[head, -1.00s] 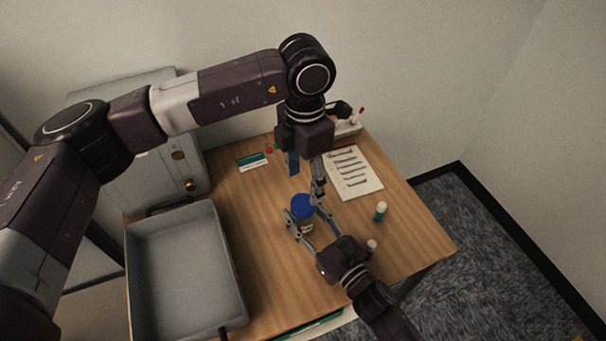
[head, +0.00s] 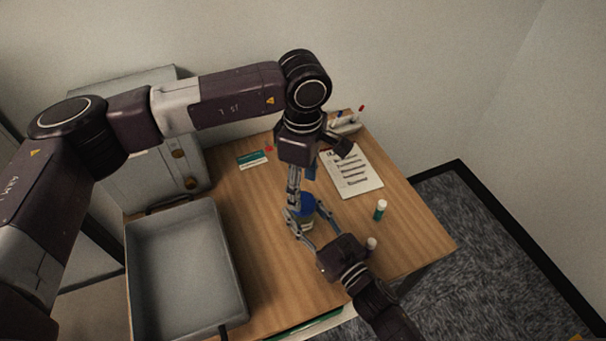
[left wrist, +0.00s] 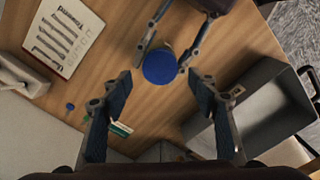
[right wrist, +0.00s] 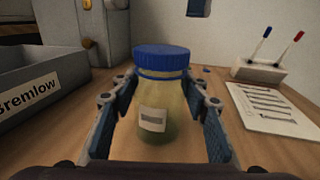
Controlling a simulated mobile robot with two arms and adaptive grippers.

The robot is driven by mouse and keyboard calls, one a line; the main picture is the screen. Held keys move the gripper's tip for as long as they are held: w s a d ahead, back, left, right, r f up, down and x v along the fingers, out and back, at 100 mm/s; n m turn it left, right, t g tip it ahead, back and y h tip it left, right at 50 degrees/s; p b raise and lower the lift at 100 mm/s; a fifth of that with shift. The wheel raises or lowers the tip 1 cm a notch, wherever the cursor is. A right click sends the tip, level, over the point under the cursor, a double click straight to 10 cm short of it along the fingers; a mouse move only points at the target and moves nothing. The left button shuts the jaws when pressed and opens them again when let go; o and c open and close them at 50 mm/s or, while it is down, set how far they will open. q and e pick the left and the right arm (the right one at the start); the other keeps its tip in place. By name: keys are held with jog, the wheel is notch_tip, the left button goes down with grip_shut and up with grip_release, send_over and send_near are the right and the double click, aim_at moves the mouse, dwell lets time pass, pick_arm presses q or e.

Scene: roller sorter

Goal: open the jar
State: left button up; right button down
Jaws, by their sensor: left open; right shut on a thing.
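The jar (right wrist: 157,112) is clear with yellowish contents, a pale label and a blue lid (right wrist: 161,60). It stands upright on the table, and the lid is on it. My right gripper (head: 304,222) is shut on the jar's body, one finger on each side in the right wrist view. My left gripper (head: 300,192) is open above the jar and partly hides it in the head view. In the left wrist view the round lid (left wrist: 160,67) lies between and just beyond the left fingertips (left wrist: 159,82). I cannot tell the exact gap to the lid.
A grey tray (head: 235,262) stands at the table's left, by a grey cabinet (head: 150,172). A printed sheet (head: 365,180), a green bottle with a white cap (head: 380,210) and a pen holder (head: 345,127) are on the right. A small green-and-white box (head: 252,160) lies behind.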

aim_at(303, 200)
pick_arm(q)
jog(key=shift+f, duration=2.2)
jog(key=shift+c, duration=0.2)
jog(key=c, duration=1.2)
jog(key=n, duration=0.6)
jog(key=shift+r, duration=0.3)
jog(key=shift+r, duration=0.9)
